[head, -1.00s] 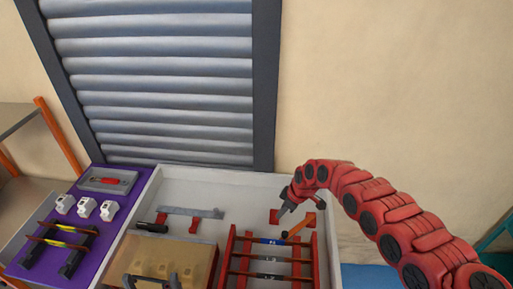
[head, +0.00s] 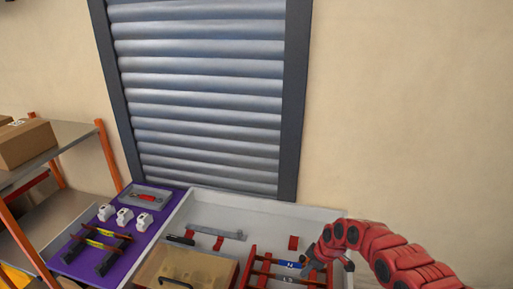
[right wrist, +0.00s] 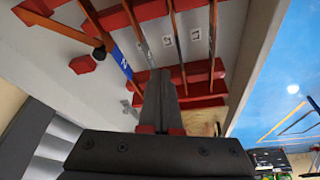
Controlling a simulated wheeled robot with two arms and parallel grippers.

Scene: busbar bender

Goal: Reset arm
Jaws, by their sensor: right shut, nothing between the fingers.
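My right arm, red with black joints, reaches in from the lower right in the head view. Its gripper (head: 306,268) is over the far right part of a red rack (head: 252,262) that carries several copper bars. In the right wrist view the gripper's dark fingers (right wrist: 160,98) are together and empty, in front of the red rack (right wrist: 205,85) and its bars. One bar has a blue label (right wrist: 122,62). Whether the fingers touch the rack cannot be told. My left gripper is not in view.
A purple mat (head: 75,262) holds white parts and two bars. Shelving (head: 60,135) with a cardboard box (head: 26,142) stands left.

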